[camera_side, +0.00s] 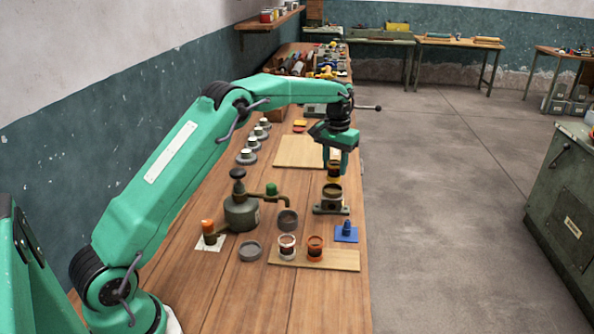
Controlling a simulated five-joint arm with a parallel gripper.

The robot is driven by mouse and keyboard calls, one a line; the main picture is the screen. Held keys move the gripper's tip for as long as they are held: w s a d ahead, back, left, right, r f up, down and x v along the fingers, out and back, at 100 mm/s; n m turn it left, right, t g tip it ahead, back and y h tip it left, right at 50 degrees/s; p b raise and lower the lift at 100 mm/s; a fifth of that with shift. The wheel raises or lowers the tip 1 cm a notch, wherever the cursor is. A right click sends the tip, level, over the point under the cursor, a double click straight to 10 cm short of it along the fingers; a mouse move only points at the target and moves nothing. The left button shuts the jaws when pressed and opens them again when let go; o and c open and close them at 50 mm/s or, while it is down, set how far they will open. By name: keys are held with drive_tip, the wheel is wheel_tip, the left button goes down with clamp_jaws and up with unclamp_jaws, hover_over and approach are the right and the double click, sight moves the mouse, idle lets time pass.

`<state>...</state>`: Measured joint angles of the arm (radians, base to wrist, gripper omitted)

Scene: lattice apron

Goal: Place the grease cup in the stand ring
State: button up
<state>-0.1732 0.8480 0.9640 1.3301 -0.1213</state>
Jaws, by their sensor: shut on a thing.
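My gripper (335,163) points down over the right part of the bench and is shut on a small dark cup with an amber band (334,173), which I take to be the grease cup. The fingers hide part of its upper side. The stand ring (331,203) is a dark olive ring on a flat foot, standing upright on the bench. The cup is just above and slightly behind the ring in the picture. I cannot tell whether its bottom touches the ring or is clear of it.
A grey-green pot with a spout (240,213) stands left of the ring. A grey cup (288,220), a blue piece on a blue square (347,231) and a wooden board (340,260) with two cups are in front. A pale board (296,152) lies behind.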

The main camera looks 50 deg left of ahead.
sight(334, 175)
drive_tip(key=shift+a+f, duration=0.1)
drive_tip(key=shift+f, duration=0.05)
drive_tip(key=shift+f, duration=1.9)
drive_tip(key=shift+f, duration=0.1)
drive_tip(key=o, duration=1.1)
wheel_tip(334, 175, up, 12)
drive_tip(key=shift+f, duration=0.15)
drive_tip(key=shift+r, duration=0.3)
drive_tip(key=shift+r, duration=0.1)
